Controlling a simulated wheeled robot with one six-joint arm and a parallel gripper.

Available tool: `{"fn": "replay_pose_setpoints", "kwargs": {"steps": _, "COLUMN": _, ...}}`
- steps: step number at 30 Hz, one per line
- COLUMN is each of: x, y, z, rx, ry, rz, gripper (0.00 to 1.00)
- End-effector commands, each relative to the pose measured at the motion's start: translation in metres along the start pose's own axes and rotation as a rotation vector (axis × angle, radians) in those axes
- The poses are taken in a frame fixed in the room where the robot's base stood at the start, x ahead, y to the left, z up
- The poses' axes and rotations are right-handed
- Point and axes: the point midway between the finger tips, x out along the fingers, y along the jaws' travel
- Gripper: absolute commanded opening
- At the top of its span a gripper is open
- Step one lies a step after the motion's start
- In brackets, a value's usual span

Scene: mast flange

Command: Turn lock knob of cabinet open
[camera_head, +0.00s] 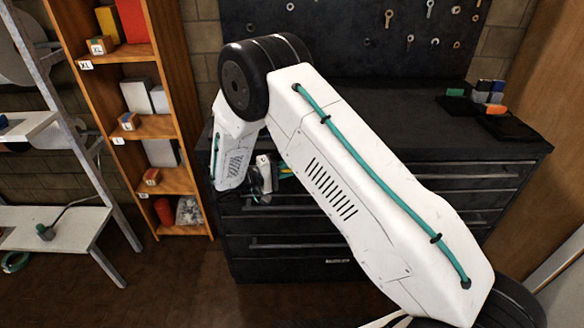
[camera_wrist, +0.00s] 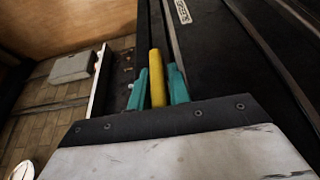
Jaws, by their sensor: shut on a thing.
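The black cabinet (camera_head: 285,262) with drawers stands in front of me in the head view. My arm crosses in front of it and bends down at its left front. In the wrist view, my gripper (camera_wrist: 158,88) has its teal fingers on either side of a yellow bar-shaped piece, which I take to be the lock knob (camera_wrist: 157,66). The fingers are shut on it. The cabinet's dark front (camera_wrist: 225,60) is to the right of the fingers.
A wooden shelf (camera_head: 143,55) with boxes stands left of the cabinet, and a grey metal rack (camera_head: 67,110) is farther left. Small coloured blocks (camera_head: 490,88) sit on the cabinet's right top. A pegboard (camera_head: 350,45) with tools hangs behind. Wooden panelling closes the right side.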

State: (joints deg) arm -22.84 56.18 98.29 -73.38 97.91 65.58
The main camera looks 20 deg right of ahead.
Motion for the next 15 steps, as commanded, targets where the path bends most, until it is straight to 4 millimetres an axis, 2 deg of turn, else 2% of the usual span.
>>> {"fn": "replay_pose_setpoints", "kwargs": {"steps": 14, "x": -0.0004, "y": 0.0002, "z": -0.0006, "rx": -0.004, "ry": 0.002, "rz": 0.012, "gripper": 0.00}}
{"fn": "replay_pose_setpoints", "kwargs": {"steps": 15, "x": -0.0004, "y": 0.0001, "z": -0.0005, "rx": -0.004, "ry": 0.002, "rz": 0.012, "gripper": 0.24}}
